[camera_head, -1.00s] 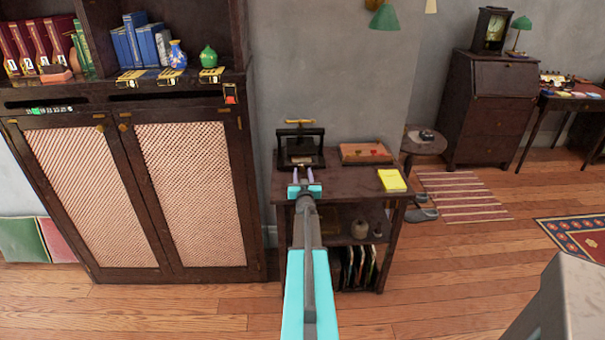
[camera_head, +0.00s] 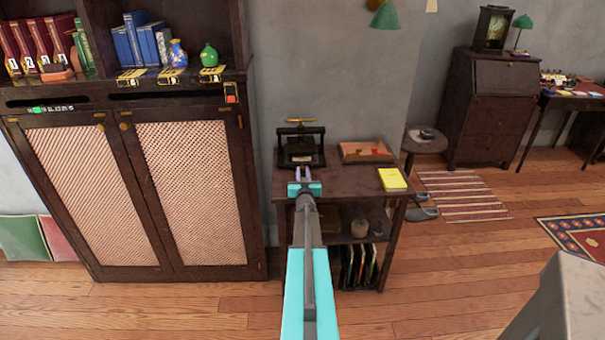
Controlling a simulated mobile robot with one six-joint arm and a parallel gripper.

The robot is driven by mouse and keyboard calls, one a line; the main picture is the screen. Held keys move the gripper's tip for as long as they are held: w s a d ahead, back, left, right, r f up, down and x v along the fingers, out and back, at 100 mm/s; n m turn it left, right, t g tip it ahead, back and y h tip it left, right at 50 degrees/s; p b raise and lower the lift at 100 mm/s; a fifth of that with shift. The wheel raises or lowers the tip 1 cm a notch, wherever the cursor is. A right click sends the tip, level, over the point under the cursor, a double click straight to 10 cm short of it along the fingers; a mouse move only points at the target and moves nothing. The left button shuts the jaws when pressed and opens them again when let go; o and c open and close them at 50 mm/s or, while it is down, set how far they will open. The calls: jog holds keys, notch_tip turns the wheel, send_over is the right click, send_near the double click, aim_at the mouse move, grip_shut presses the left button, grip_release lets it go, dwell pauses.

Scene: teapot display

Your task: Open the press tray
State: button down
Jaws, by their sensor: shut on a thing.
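The press (camera_head: 301,145) is a black frame with a brass handle on top. It stands at the back left of a dark wooden side table (camera_head: 352,188). My gripper (camera_head: 304,173) is at the front of the press, low, at the level of its tray. Its two pale fingers point away from me at the press's front edge and are shut on the press tray's front. The tray itself is too small and too dark to make out clearly. My turquoise arm hides part of the table's front.
A yellow book (camera_head: 392,180) lies at the table's right front. A tall cabinet (camera_head: 140,195) stands close on the left.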

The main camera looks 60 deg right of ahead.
jog(key=shift+b+v, duration=0.8)
jog(key=shift+v, duration=0.25)
jog(key=b+v, duration=0.6)
jog(key=v, duration=0.7)
jog(key=shift+s+b, duration=0.2)
jog(key=shift+b, duration=0.2)
jog(key=shift+d, duration=0.1)
jog(key=c, duration=1.6)
grip_release()
jog(key=p+v, duration=0.3)
jog(key=v, duration=0.3)
jog(key=shift+r, duration=0.2)
